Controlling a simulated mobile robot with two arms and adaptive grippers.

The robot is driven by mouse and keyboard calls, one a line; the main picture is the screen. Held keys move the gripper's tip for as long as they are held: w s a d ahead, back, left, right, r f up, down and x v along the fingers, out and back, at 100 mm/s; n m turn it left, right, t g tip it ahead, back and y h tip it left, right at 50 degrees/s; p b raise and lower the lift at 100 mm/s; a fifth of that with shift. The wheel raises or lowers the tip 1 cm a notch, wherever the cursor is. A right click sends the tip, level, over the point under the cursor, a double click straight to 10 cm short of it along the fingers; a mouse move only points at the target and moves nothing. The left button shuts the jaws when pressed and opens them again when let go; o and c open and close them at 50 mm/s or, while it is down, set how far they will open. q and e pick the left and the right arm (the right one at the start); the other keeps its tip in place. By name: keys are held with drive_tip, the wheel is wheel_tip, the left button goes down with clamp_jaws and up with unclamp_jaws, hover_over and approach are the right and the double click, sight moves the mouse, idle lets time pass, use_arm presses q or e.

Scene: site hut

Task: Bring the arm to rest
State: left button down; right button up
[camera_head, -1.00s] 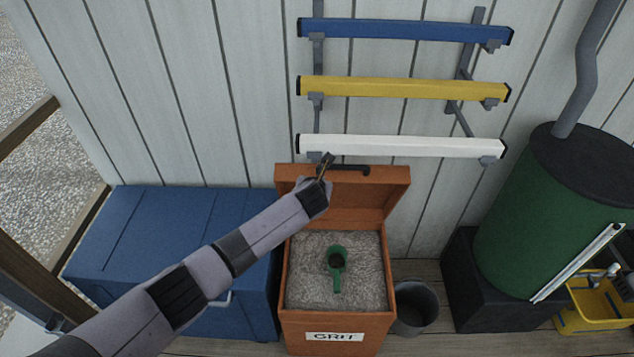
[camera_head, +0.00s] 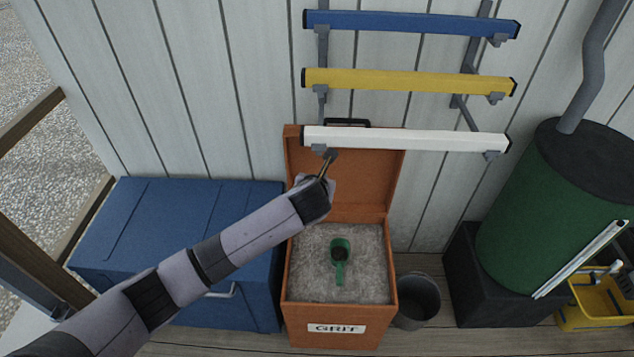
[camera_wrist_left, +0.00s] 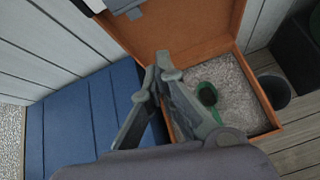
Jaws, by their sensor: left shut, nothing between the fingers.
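My left arm comes in from the lower left in the head view. Its gripper (camera_head: 328,162) is shut and empty, in front of the raised lid (camera_head: 365,180) of the orange grit bin (camera_head: 290,310), just below the left end of the white bar. In the left wrist view the gripper (camera_wrist_left: 160,78) shows with its fingertips together, over the bin's left side. The bin stands open, with its lid upright against the wall side. A green scoop (camera_head: 340,262) lies on the grey grit inside; it also shows in the left wrist view (camera_wrist_left: 208,96). My right gripper is not in view.
A blue chest (camera_head: 150,225) stands left of the bin. A dark bucket (camera_head: 418,300) and a green stove (camera_head: 540,220) are to the right, with a yellow mop bucket (camera_head: 595,305). Blue (camera_head: 410,23), yellow (camera_head: 410,82) and white (camera_head: 405,140) bars hang on wall brackets above.

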use_arm(q)
drive_tip(key=shift+v, duration=2.15)
